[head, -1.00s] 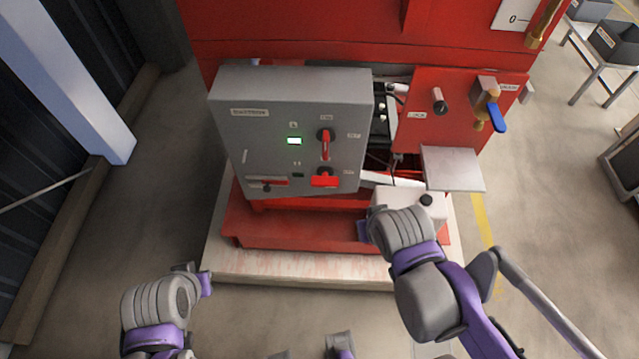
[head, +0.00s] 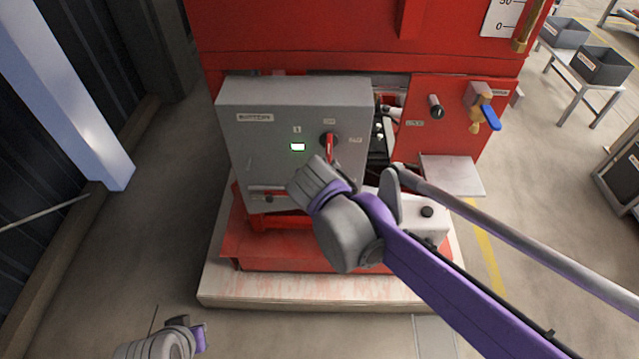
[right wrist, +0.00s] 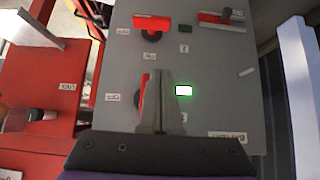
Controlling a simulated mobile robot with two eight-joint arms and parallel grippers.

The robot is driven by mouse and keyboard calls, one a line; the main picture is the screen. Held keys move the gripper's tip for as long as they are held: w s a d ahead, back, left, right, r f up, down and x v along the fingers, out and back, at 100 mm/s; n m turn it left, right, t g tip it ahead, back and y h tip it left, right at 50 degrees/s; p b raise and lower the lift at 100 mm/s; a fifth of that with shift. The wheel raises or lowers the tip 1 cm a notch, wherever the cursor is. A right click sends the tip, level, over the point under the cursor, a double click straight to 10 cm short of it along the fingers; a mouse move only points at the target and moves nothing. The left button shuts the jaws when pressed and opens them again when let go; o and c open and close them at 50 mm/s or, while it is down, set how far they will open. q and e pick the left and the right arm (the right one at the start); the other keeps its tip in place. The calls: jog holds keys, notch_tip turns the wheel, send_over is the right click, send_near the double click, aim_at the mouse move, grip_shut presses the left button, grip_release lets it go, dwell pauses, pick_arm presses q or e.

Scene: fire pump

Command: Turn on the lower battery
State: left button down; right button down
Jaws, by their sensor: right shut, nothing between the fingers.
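The grey battery box (head: 345,95) is on the front of the red pump. Its upper red rotary switch (head: 330,147) points vertically beside a lit green display (head: 298,147). The lower switch, hidden behind my right arm in the head view, shows in the right wrist view as a red handle (right wrist: 152,23) lying crosswise, beside a dark display (right wrist: 185,29). That view is upside down. My right gripper (right wrist: 160,74) is shut and empty in front of the box, overlapping the upper switch; contact cannot be told. My left gripper (head: 185,328) hangs low at bottom left, its fingers unclear.
A red panel with a blue-handled valve (head: 490,117) is at the right of the box. A grey shelf (head: 452,175) and a white tank (head: 425,215) sit below it. A pale plinth (head: 300,290) carries the pump. The left floor is clear.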

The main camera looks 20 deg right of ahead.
jog(key=b+x, duration=0.1)
jog(key=x, duration=0.8)
jog(key=shift+w+d+f, duration=0.1)
jog(key=shift+w+f, duration=0.05)
jog(key=shift+f, duration=0.1)
notch_tip(320, 180, down, 3)
jog(key=shift+w+r, duration=0.15)
jog(key=shift+r, duration=0.05)
jog(key=shift+f, duration=0.8)
jog(key=shift+a+f+n+h+b, duration=0.25)
jog(key=shift+a+n+h+b, duration=0.15)
jog(key=shift+h, duration=0.4)
jog(key=shift+w+a+f+n+g+h+b, duration=0.1)
jog(key=shift+a+f+n+g+h+b, duration=0.25)
jog(key=shift+h, duration=0.35)
notch_tip(320, 180, down, 4)
jog(key=n+h+b, duration=0.3)
jog(key=h, duration=0.1)
jog(key=n+h+b, duration=0.3)
jog(key=h+b, duration=0.1)
jog(key=h, duration=0.1)
jog(key=shift+w+a+b, duration=0.1)
jog(key=shift+a+b, duration=0.1)
jog(key=shift+b, duration=0.1)
jog(key=shift+r, duration=0.1)
